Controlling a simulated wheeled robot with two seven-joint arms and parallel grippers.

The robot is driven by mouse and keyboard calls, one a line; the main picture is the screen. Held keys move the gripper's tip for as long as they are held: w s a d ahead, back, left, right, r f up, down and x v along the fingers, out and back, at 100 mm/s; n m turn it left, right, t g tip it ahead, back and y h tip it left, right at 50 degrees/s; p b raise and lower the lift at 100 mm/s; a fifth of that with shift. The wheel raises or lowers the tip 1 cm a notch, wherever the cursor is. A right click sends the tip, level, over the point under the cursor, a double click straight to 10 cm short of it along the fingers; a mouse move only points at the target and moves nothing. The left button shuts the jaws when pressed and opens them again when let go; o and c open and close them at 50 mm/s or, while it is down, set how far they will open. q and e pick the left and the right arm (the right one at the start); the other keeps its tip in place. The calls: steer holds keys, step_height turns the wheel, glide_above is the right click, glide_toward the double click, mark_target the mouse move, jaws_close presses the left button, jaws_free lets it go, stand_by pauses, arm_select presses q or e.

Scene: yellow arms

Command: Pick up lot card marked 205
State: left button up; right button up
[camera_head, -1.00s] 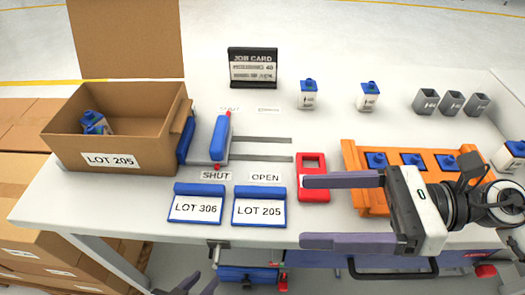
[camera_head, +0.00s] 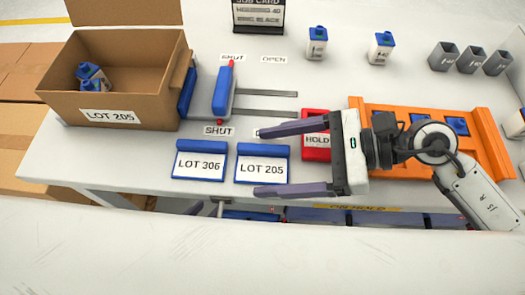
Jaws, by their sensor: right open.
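The lot card marked 205 (camera_head: 262,169) is a white label on a blue holder, lying near the front edge of the white table. My right gripper (camera_head: 257,162) is open, coming in from the right. Its purple fingers reach level with the card, one near its upper edge and one near its lower edge. Nothing is held between them; whether they touch the card, I cannot tell. A similar card marked LOT 306 (camera_head: 200,166) lies just left of it. My left gripper cannot be made out.
A cardboard box (camera_head: 110,110) labelled LOT 205 holds blue-topped items at the left. A blue slide gate (camera_head: 221,90) stands beside it, by a SHUT label. A red HOLD piece (camera_head: 316,148) and an orange rack (camera_head: 485,150) lie behind my right gripper. Blue-capped bottles (camera_head: 380,50) and grey cups stand farther back.

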steer(key=shift+a+f, duration=0.1)
steer(key=shift+a, duration=0.1)
steer(key=c, duration=1.2)
